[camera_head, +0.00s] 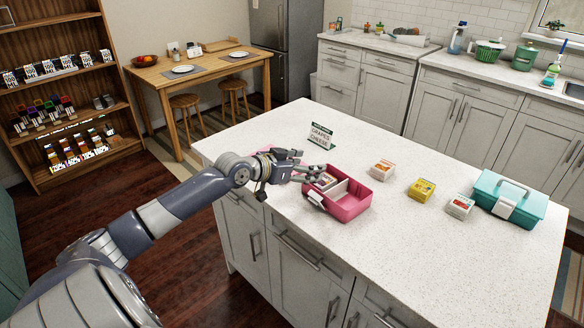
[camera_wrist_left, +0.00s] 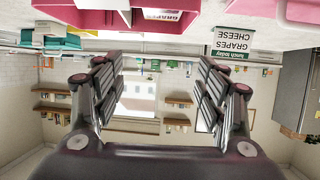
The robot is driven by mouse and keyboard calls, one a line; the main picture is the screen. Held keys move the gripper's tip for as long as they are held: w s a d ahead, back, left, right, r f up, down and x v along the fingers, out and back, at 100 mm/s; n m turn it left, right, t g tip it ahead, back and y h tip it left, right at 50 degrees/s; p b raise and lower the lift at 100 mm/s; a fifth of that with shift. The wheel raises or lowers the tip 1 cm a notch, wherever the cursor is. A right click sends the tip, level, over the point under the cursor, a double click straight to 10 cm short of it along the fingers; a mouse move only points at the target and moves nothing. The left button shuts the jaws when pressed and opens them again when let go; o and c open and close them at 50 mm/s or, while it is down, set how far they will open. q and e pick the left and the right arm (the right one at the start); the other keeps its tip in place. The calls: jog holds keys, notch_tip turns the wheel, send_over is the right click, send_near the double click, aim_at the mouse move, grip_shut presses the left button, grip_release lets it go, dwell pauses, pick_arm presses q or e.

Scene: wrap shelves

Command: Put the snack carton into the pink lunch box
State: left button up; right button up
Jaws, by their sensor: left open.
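The pink lunch box (camera_head: 350,203) stands open on the white island, with a divider inside. A small carton (camera_head: 326,182) sits in its left compartment; a pack labelled GRAPES (camera_wrist_left: 160,14) shows in the pink box (camera_wrist_left: 190,20) in the left wrist view. My left gripper (camera_head: 318,172) is over the box's left rear edge, open, with nothing between its fingers (camera_wrist_left: 158,65). On the island right of the box are a white-and-orange carton (camera_head: 383,169), a yellow carton (camera_head: 421,189) and a white-and-red carton (camera_head: 460,206). Which one is the snack carton is unclear. My right gripper is not in view.
A sign reading GRAPES, CHEESE (camera_head: 321,135) stands behind the pink box. A teal lunch box (camera_head: 510,196) stands closed at the island's right. A pink edge (camera_head: 265,150) shows partly hidden behind my left wrist. The island's front right is clear.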

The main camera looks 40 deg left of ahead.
pick_arm(q)
jog(key=shift+v, duration=2.6)
jog(key=shift+d, duration=0.1)
